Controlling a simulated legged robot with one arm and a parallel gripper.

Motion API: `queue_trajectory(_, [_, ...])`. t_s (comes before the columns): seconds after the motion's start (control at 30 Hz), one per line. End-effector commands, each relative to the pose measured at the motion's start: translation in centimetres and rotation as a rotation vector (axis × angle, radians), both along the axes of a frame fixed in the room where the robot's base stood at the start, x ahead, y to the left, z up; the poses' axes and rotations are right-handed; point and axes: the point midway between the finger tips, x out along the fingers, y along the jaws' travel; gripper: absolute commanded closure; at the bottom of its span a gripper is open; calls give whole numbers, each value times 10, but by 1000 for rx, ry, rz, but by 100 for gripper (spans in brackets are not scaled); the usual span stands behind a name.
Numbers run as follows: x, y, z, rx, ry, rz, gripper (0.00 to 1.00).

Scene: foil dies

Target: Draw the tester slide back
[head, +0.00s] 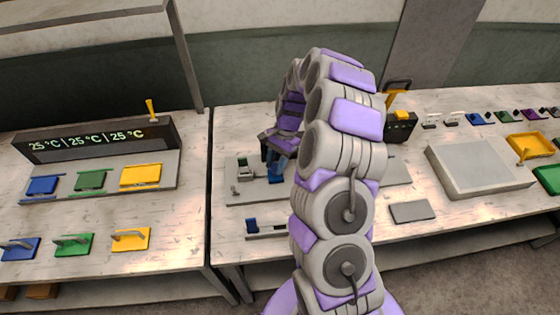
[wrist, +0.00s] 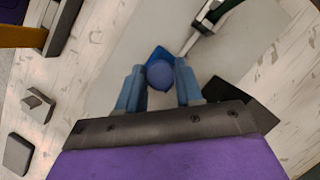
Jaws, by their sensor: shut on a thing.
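My gripper (wrist: 159,70) is shut on a round blue knob (wrist: 160,77) in the wrist view, one blue finger on each side of it. A flat blue piece shows just beyond the knob; I take these as the tester slide, but my gripper hides most of it. They are over a pale grey plate (wrist: 125,45). In the head view, my gripper (head: 274,166) is low over the grey plate (head: 245,196) on the middle table, and my arm covers part of that plate.
A small device with green (head: 243,171) stands left of my gripper. A blue block on a rail (head: 254,226) lies in front. The left table holds a temperature display (head: 95,141) and coloured dies. A large grey slab (head: 478,166) and coloured trays stand at right.

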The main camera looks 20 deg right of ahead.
Motion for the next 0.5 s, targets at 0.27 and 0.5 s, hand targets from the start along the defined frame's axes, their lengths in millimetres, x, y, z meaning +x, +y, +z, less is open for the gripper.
queue_trajectory(0.27, [4,-1,2,-3,-13,-3,46])
queue_trajectory(0.5, [1,-1,2,-2,-8,-1,41])
